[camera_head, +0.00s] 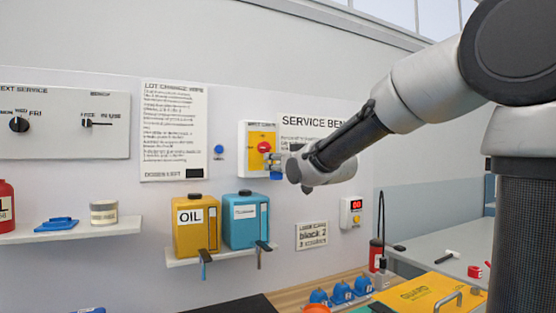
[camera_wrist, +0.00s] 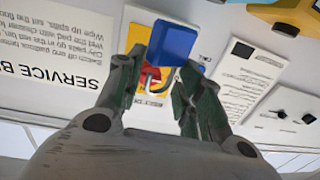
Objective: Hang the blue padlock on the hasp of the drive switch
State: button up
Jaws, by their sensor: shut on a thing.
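The drive switch (camera_head: 250,160) is a pale box with a yellow plate and a red knob (camera_head: 264,147) on the wall. In the wrist view its yellow plate (camera_wrist: 137,37) shows behind the padlock. My gripper (camera_head: 277,164) is at the switch's right side, shut on the blue padlock (camera_wrist: 173,42), which also shows small in the head view (camera_head: 276,175). In the wrist view, upside down, the padlock's grey shackle (camera_wrist: 152,76) lies between my fingers, in front of the plate. The hasp is not clearly visible; I cannot tell whether the shackle is through it.
A shelf below the switch holds a yellow oil can (camera_head: 195,226) and a blue can (camera_head: 245,220). Several blue padlocks (camera_head: 341,291) stand on the bench beside a yellow guard (camera_head: 425,293). A small red-display box (camera_head: 352,212) is on the wall at lower right.

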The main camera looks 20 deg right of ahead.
aim_at(262, 165)
jog(key=shift+d+f+x, duration=0.15)
jog(key=shift+x, duration=1.65)
jog(key=shift+d+f+x, duration=0.1)
jog(key=shift+f+x, duration=0.1)
jog(key=shift+x, duration=1.6)
jog(key=shift+w+a+f, duration=0.1)
jog(key=shift+w+f, duration=0.3)
jog(key=shift+w, duration=0.15)
jog(key=o, duration=1.1)
jog(key=shift+f, duration=0.1)
